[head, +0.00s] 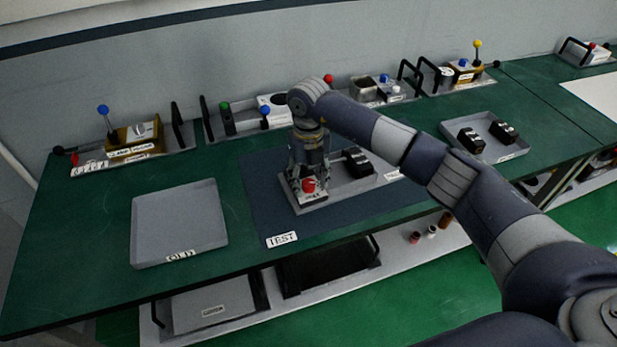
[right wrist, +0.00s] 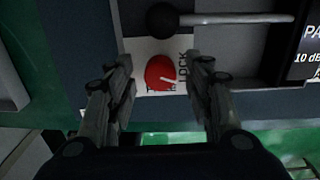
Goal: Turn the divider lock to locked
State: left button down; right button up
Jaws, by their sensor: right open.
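The divider lock is a red round knob (right wrist: 160,73) with a white pointer line, on a white plate (right wrist: 183,107) with partly hidden lettering that includes "LOCK". In the right wrist view the pointer line points to the right and slightly down. In the head view the red knob (head: 309,185) sits at the front left of a grey unit on the dark TEST mat (head: 264,217). My right gripper (right wrist: 166,82) is open, with one finger on each side of the knob; I cannot tell whether they touch it. My left gripper is not in view.
A black block (head: 358,161) lies on the grey unit. A black ball (right wrist: 162,19) on a light rod lies just beyond the knob. The empty OLD tray (head: 180,222) stands left, and a tray with two black blocks (head: 487,158) right. Several panels with levers line the wall.

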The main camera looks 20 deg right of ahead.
jog(key=c, duration=1.1)
jog(key=n+b, duration=0.3)
jog(key=b, duration=0.1)
jog(key=shift+f, duration=0.2)
jog(key=shift+r+n+b, duration=0.2)
jog(key=shift+n+b, duration=0.15)
jog(key=shift+n, duration=0.45)
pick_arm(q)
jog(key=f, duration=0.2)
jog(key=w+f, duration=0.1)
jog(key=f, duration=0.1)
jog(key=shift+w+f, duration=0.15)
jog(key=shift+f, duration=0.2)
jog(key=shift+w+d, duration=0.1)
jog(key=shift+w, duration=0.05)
pick_arm(e)
jog(key=o, duration=1.1)
